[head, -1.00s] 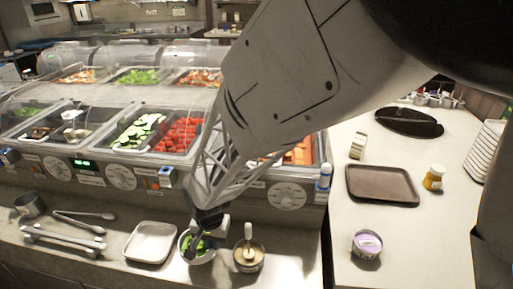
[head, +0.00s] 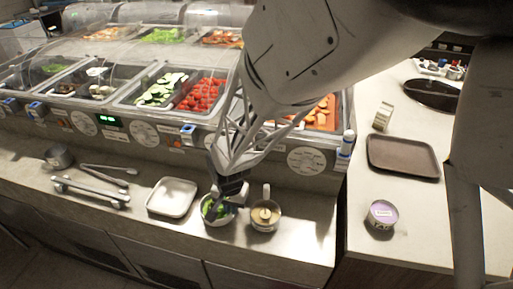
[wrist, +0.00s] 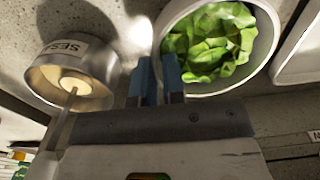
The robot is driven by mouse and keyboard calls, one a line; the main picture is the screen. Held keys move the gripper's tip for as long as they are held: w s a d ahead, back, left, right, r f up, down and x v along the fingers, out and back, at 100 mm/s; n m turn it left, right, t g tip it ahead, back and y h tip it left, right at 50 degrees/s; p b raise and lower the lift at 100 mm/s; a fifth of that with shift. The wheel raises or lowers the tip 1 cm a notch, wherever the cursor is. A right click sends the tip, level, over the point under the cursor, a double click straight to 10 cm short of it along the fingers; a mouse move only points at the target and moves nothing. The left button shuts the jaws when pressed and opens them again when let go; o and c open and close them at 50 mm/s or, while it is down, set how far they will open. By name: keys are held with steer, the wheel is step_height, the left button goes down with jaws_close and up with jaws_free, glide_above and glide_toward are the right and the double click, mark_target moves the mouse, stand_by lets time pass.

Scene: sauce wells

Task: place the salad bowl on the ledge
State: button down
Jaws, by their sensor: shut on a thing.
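The salad bowl (head: 207,219) is a small white bowl of green leaves on the steel ledge (head: 305,232) in front of the salad bar. My gripper is shut on the bowl's wall. I cannot tell whether the bowl's base touches the ledge.
A sauce pot (head: 265,222) with a ladle stands close to the right of the bowl, and a white square tray (head: 172,210) lies to its left. Tongs (head: 105,177) and a steel cup (head: 59,157) are farther left. A brown tray (head: 403,157) and a purple-lidded tub (head: 382,216) sit on the right counter.

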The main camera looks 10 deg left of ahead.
steer(key=c, duration=1.2)
jaws_free()
steer(key=shift+r, duration=0.15)
step_height(320, 180, up, 12)
steer(key=shift+d, duration=0.2)
